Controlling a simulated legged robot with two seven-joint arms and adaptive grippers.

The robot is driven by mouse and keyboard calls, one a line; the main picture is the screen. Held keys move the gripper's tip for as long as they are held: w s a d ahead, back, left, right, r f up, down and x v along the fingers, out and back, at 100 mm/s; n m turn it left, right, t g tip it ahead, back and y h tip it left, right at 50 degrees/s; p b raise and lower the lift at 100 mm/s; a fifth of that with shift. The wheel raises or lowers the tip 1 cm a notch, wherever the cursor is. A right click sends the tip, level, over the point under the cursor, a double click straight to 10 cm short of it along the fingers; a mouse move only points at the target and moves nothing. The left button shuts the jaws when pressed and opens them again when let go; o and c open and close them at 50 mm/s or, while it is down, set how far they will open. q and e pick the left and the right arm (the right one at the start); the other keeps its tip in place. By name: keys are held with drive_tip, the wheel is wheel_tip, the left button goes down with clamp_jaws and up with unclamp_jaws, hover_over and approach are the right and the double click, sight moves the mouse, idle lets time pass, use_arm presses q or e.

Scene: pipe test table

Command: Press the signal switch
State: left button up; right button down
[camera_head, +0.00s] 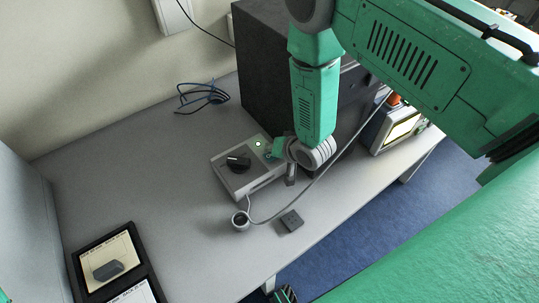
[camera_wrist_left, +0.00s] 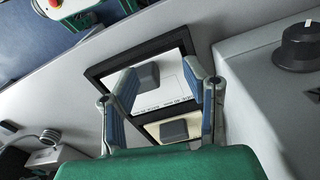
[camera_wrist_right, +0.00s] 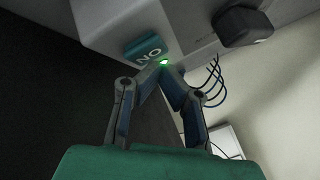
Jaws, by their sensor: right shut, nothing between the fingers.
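A grey control box (camera_head: 222,178) stands on the table beside a dark cabinet. It has a black rotary knob (camera_head: 237,161) and a lit green lamp (camera_head: 257,143) on top. The right wrist view shows its teal signal switch (camera_wrist_right: 145,49), with letters reading "NO" from this side, next to the lit lamp (camera_wrist_right: 164,62). My right gripper (camera_wrist_right: 159,71) is shut and empty, its fingertips just in front of the switch and lamp; I cannot tell whether they touch. My left gripper (camera_wrist_left: 160,75) is open and empty, with framed panels beyond its fingers.
The dark cabinet (camera_head: 262,80) stands behind the box, close to my right arm. A round grey piece (camera_head: 240,221) with a cable and a small dark square (camera_head: 291,220) lie in front. Blue cables (camera_head: 207,96) lie at the back. The left middle of the table is clear.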

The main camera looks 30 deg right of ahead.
use_arm(q)
drive_tip(key=shift+f+b, duration=0.35)
drive_tip(key=shift+f, duration=0.05)
use_arm(e)
drive_tip(key=shift+f, duration=0.55)
use_arm(q)
drive_tip(key=shift+r, duration=0.1)
use_arm(e)
drive_tip(key=shift+r, duration=0.1)
idle(0.3)
use_arm(q)
drive_tip(key=shift+r+p, duration=0.6)
drive_tip(key=shift+p, duration=0.1)
use_arm(e)
drive_tip(key=shift+r, duration=0.8)
wheel_tip(320, 180, up, 5)
drive_tip(key=p, duration=0.4)
use_arm(q)
wheel_tip(320, 180, up, 4)
drive_tip(key=shift+f, duration=0.1)
use_arm(e)
drive_tip(key=shift+f, duration=0.1)
